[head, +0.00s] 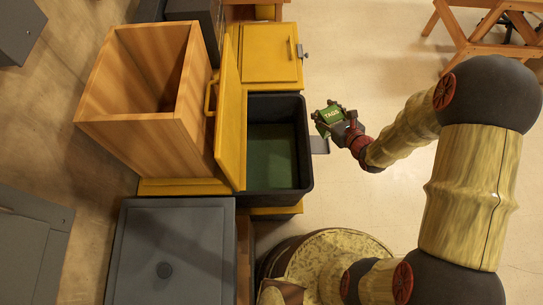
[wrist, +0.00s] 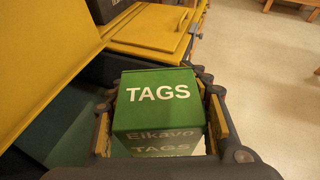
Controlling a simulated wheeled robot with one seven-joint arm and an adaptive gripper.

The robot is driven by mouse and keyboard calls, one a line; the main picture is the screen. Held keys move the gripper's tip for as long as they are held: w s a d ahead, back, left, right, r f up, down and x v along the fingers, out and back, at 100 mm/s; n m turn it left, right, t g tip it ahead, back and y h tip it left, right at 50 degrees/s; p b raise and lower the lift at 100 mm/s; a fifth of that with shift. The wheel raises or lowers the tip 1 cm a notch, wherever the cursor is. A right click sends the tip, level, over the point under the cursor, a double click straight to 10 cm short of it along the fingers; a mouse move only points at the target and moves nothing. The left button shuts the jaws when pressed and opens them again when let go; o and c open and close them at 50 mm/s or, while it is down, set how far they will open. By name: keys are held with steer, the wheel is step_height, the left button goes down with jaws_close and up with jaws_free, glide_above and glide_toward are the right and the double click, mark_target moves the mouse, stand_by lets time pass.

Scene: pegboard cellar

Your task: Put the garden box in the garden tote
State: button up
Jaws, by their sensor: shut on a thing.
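The green box (head: 330,115) is labelled TAGS and is held in my gripper (head: 341,122). In the wrist view the green box (wrist: 158,98) sits between the two fingers, its labelled top facing the camera. The fingers are shut on its sides. A dark open tote (head: 304,150) with a green floor stands just left of the gripper in the head view; I see nothing in it. The box is apart from the tote, to the right of its right wall. I see no label on the tote. Part of its left side is hidden by a raised yellow lid.
The raised yellow lid (head: 231,125) stands along the tote's left side. A tall open wooden bin (head: 148,125) is left of it. A closed yellow lid (head: 268,53) is behind, and a grey lidded box (head: 172,250) in front.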

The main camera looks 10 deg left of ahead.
steer(key=s+a+f+n+g+y+b, duration=0.1)
steer(key=s+a+f+n+g+y, duration=0.3)
steer(key=s+a+f, duration=0.75)
steer(key=w+a+f+b, duration=0.7)
steer(key=w+a+f, duration=0.1)
steer(key=a+f, duration=0.3)
steer(key=shift+a+f, duration=0.4)
steer(key=shift+a, duration=0.35)
steer(key=shift+f, duration=0.15)
steer(key=shift+f+b, duration=0.35)
steer(key=shift+f, duration=0.15)
steer(key=o, duration=1.3)
